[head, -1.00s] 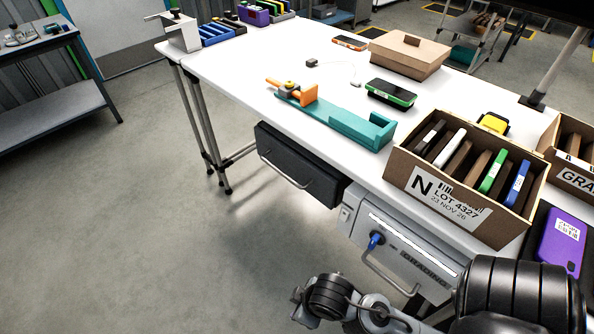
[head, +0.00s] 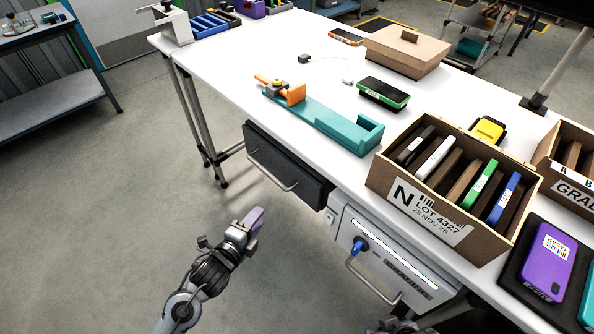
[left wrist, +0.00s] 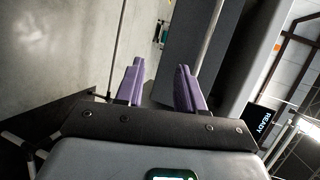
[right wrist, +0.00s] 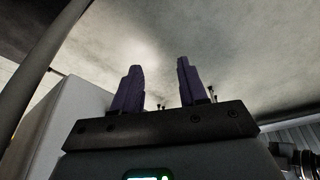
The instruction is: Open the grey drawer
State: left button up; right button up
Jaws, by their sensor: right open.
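A dark grey drawer (head: 285,172) with a bar handle (head: 270,170) hangs under the table's front edge and looks shut. To its right is a light grey unit (head: 398,262) with its own bar handle (head: 368,281), a blue knob and partly legible lettering; it also looks shut. My left gripper (head: 256,218), with purple fingers, is in front of and below the dark drawer, apart from it. In the left wrist view (left wrist: 160,85) it is open and empty, with a dark panel and a pale bar beyond its right finger. My right gripper (right wrist: 155,88) is open and empty in its wrist view.
The white table (head: 235,75) carries a teal fixture (head: 335,125), a green-edged phone (head: 384,93), a carton of slabs (head: 425,205) and a purple phone (head: 550,262). Table legs (head: 196,125) stand left of the drawer. The floor in front is clear.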

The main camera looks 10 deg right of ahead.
pick_arm(q)
jog(key=t, duration=0.1)
send_near(268, 173)
jog(key=shift+m, duration=0.4)
jog(key=shift+f+b+x, duration=0.15)
jog(key=shift+b+x, duration=1.1)
jog(key=shift+x, duration=1.3)
jog(key=shift+f+b+x, duration=0.15)
jog(key=shift+b+x, duration=1.1)
jog(key=shift+x, duration=1.3)
jog(key=shift+a, duration=0.1)
grip_shut()
